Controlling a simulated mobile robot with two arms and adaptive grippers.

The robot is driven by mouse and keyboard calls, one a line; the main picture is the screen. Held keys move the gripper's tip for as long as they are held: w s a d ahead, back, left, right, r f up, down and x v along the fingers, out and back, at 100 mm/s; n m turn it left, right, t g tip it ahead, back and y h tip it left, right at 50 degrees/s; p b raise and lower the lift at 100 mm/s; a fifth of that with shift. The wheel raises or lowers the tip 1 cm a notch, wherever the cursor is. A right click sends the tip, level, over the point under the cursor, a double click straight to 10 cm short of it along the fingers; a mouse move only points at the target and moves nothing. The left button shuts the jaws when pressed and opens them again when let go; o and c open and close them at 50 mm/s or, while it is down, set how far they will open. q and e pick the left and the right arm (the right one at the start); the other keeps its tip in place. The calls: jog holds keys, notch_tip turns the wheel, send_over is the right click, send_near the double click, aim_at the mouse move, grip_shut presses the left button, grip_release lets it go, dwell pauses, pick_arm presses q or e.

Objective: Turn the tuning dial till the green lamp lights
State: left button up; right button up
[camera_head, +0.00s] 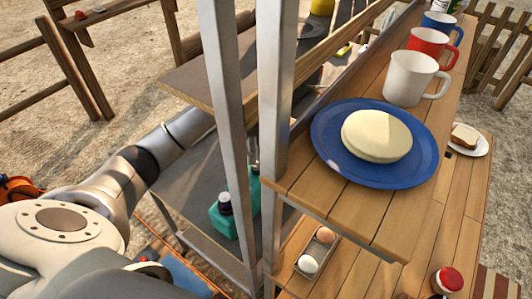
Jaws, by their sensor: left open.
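No tuning dial or green lamp can be made out in the head view. A teal object with dark round parts (238,212) stands on the lower grey shelf, partly hidden by the metal posts; I cannot tell what it is. My left arm reaches in from the left, above that shelf. My left gripper (251,148) is largely hidden behind the posts, above the teal object; it is open, and I see nothing held in it. My right gripper is not in view.
Two metal posts (272,100) stand close in front. On the wooden shelf at right are a blue plate (330,158) with pale round flatbreads (376,135) and white (407,78), red (430,48) and blue (441,26) mugs. An egg tray (326,236) sits lower.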

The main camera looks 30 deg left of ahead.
aim_at(257, 167)
pick_arm(q)
jog(key=shift+w, duration=0.1)
jog(key=shift+f, duration=0.3)
notch_tip(257, 167, down, 6)
jog(key=shift+r+p, duration=0.1)
jog(key=shift+p, duration=0.9)
jog(key=shift+f, duration=0.45)
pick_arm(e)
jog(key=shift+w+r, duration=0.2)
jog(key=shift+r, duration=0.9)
pick_arm(q)
jog(key=shift+c, duration=0.4)
